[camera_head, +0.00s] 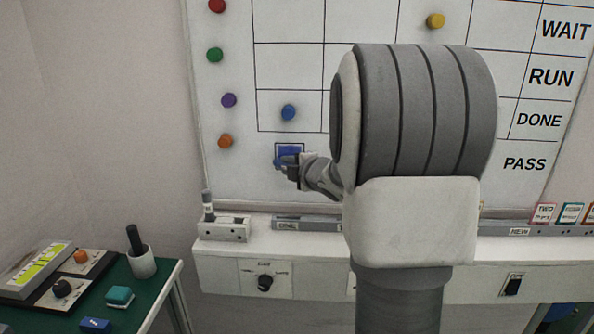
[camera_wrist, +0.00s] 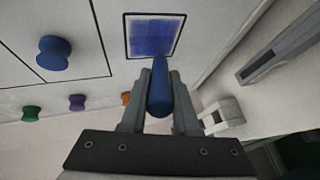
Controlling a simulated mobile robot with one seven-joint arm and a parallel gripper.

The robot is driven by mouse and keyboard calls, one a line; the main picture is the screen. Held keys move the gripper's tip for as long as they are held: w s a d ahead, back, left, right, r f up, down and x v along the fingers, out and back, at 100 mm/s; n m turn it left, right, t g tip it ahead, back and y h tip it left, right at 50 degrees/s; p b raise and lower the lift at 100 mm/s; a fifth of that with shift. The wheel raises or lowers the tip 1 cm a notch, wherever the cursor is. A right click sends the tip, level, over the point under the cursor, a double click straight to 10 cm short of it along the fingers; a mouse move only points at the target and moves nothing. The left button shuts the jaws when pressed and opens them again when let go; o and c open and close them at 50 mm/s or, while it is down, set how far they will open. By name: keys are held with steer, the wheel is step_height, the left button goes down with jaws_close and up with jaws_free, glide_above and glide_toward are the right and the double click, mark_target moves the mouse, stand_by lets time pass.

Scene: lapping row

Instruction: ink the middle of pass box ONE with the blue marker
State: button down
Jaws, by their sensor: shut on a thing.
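The pass box (camera_head: 290,148) is a small dark-outlined square low on the whiteboard. Blue ink covers most of its inside, with a thin pale margin; it also shows in the wrist view (camera_wrist: 153,36). My gripper (camera_head: 292,168) is just below and in front of it. The gripper is shut on the blue marker (camera_wrist: 159,90), which also shows in the head view (camera_head: 281,162). The marker's far end reaches the box's lower edge in the wrist view; whether it touches the board is unclear. No ONE label is readable on the box itself.
A blue magnet (camera_head: 288,112) sits above the box, and an orange magnet (camera_head: 225,141) to its left. A ledge (camera_head: 315,226) runs below the board, with a small holder (camera_head: 225,230) at its left. A green side table (camera_head: 160,285) stands lower left. My arm hides the middle of the board.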

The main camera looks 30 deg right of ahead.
steer(key=s+a+b, duration=0.1)
steer(key=s+a, duration=0.2)
steer(key=s, duration=0.2)
steer(key=shift+a+b, duration=0.2)
steer(key=shift+b, duration=0.2)
steer(key=shift+s, duration=0.1)
stand_by(0.3)
steer(key=shift+s+a+b, duration=0.3)
steer(key=shift+s+a, duration=0.55)
steer(key=shift+s, duration=0.3)
steer(key=shift+d+p, duration=0.1)
steer(key=shift+p, duration=0.3)
